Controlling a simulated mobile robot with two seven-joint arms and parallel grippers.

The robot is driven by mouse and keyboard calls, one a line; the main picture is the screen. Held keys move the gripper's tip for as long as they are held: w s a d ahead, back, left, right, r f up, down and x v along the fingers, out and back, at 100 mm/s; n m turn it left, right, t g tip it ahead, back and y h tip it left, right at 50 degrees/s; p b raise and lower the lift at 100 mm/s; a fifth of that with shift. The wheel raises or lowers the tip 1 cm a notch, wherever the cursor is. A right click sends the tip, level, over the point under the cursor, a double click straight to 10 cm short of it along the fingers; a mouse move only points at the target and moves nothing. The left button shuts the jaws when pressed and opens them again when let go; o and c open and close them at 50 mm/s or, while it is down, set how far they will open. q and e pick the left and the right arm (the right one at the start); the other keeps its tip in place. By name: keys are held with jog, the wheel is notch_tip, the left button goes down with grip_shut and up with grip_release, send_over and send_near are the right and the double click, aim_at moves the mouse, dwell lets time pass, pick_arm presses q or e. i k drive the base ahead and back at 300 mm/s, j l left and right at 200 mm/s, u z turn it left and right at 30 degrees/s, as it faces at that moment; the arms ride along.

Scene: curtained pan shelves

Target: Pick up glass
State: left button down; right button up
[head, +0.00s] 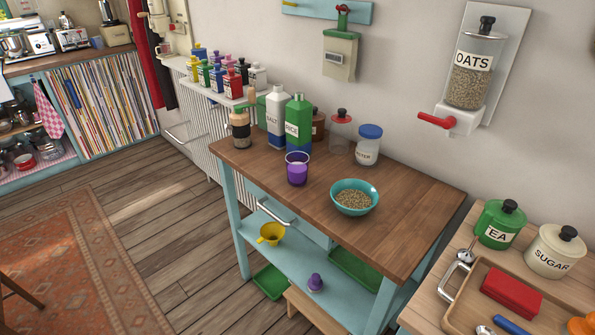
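A glass (297,169), see-through at the rim and purple below, stands upright near the front edge of the wooden-topped table (400,213). Nothing covers it from this side. A teal bowl of grain or oats (354,197) stands to its right, apart from it. Neither of my grippers shows in the head view.
Behind the glass stand a green bottle (299,125), a white bottle (276,117), a clear jar with a red collar (341,131) and a blue-lidded jar (368,145). An oats dispenser (473,80) hangs on the wall. The tabletop's right end is clear.

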aim_at(296, 162)
jog(key=i+j+z, duration=0.3)
jog(key=j, duration=0.4)
jog(key=j+z, duration=0.35)
jog(key=j, duration=0.35)
jog(key=j+z, duration=0.3)
jog(key=j, duration=0.45)
jog(key=i, duration=0.05)
